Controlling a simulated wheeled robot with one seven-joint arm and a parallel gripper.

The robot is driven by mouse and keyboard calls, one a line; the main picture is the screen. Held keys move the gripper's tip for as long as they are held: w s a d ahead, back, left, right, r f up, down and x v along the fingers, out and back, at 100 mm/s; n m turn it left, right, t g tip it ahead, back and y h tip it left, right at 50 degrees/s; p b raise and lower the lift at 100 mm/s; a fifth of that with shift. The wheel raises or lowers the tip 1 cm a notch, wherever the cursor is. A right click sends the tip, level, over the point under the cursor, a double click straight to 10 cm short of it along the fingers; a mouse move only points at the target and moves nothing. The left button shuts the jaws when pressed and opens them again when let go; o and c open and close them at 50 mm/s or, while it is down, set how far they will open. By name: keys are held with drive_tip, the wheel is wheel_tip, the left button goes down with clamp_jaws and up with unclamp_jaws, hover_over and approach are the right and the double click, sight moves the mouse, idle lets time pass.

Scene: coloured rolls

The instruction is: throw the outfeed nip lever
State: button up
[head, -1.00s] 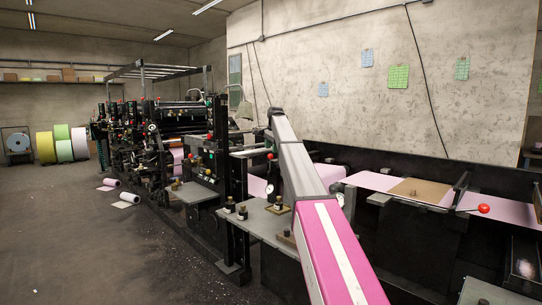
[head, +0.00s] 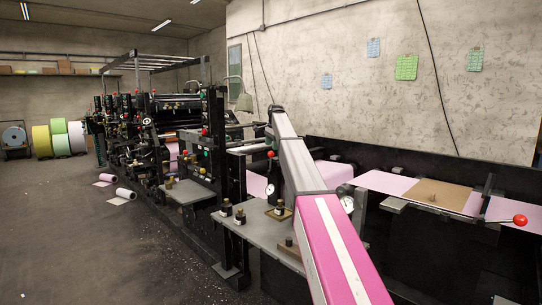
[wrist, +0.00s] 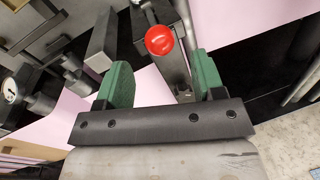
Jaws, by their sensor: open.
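In the wrist view my gripper (wrist: 162,70) is open, its two green-padded fingers apart and empty. A red ball knob (wrist: 159,40) on a grey metal lever shows between and just beyond the fingertips; I cannot tell the exact gap in depth. In the head view a red-knobbed lever (head: 520,220) sticks out to the right over the pink web at the right. Another red knob (head: 270,154) shows beside my arm's far end. I cannot tell which of these the wrist view shows. My gripper is hidden behind my arm in the head view.
Pink web (head: 384,182) runs through the machine, with a brown board (head: 440,196) over it. A grey side table (head: 245,226) with small black and brass parts stands left of my arm. Gauges and posts crowd the wrist view's left. Open floor (head: 70,215) lies at left.

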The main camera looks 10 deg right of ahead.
sight(271, 154)
drive_tip(key=f, duration=0.4)
drive_tip(key=w+f, duration=0.1)
drive_tip(key=shift+a+f, duration=0.25)
drive_tip(key=shift+f, duration=0.15)
clamp_jaws()
drive_tip(key=s+a+f+t+h, duration=0.4)
drive_tip(key=s+a+t+h, duration=0.1)
drive_tip(key=a+h, duration=0.2)
drive_tip(key=shift+s+a+f+n, duration=0.25)
drive_tip(key=shift+s+f+n, duration=0.05)
drive_tip(key=shift+n, duration=0.1)
idle(0.3)
drive_tip(key=shift+f, duration=0.15)
idle(0.4)
unclamp_jaws()
drive_tip(key=shift+t, duration=0.3)
